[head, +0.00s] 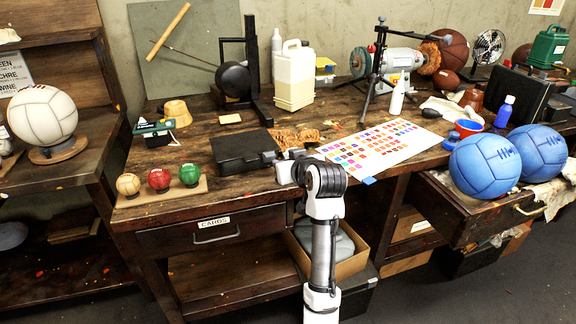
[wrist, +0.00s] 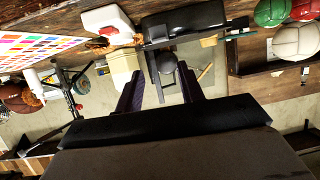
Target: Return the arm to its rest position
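My arm rises from the bottom middle in the head view, and its dark joint and white links stand in front of the desk edge. In the wrist view my gripper (wrist: 159,72) shows two dark fingers set apart with nothing between them. The wrist view is upside down. In the head view the gripper end lies over the front of the desk, small and partly hidden by my arm. A black case (head: 242,150) lies close to its left. The case also shows in the wrist view (wrist: 183,20).
The wooden desk (head: 225,190) holds small balls on a stand (head: 160,188), a colour chart (head: 380,147), a black tripod (head: 376,75) and a white jug (head: 294,78). Two blue balls (head: 485,166) sit at the right over an open drawer. A closed drawer (head: 212,232) faces front.

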